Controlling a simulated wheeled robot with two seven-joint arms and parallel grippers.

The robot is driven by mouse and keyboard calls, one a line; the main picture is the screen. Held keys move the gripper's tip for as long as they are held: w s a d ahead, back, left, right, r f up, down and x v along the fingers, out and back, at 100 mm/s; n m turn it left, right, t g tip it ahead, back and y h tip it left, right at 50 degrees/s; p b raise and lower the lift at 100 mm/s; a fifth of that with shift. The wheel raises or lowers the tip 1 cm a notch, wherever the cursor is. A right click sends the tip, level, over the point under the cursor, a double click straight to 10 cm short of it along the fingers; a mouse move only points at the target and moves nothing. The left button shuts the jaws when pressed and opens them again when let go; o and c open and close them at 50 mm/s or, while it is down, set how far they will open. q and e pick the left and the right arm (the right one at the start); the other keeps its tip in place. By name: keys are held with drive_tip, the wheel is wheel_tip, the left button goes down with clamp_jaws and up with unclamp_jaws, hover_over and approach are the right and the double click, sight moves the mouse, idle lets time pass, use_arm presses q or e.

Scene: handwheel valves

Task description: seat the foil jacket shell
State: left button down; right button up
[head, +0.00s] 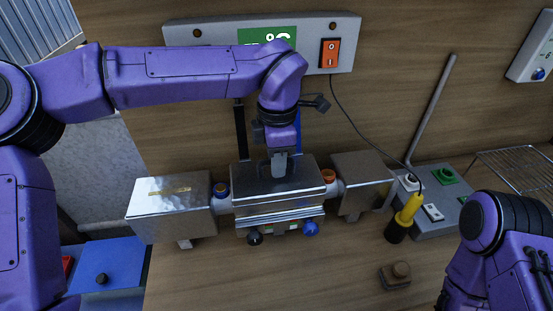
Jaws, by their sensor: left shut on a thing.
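The foil jacket shell (255,186) is a shiny silver box at the middle of the head view. It sits over the pipe line between two other foil-covered boxes, at left (168,208) and at right (362,185). My left gripper (279,166) reaches down from above and is shut at the top of the shell; its fingertips and the grip point are partly hidden. Whether the shell is fully down on what lies under it cannot be told. My right arm shows at the lower right, with its gripper out of view.
Under the shell are a black knob (254,238) and a blue knob (311,229). A yellow-handled tool (408,212) stands at right, near a grey control box (439,215). A small block (398,275) lies in front.

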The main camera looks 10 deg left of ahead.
use_arm(q)
drive_tip(key=shift+f, duration=0.6)
drive_tip(key=c, duration=1)
unclamp_jaws()
drive_tip(key=shift+o, duration=0.2)
wheel_tip(320, 180, up, 10)
drive_tip(key=shift+r, duration=0.3)
drive_tip(key=shift+s+a, duration=0.1)
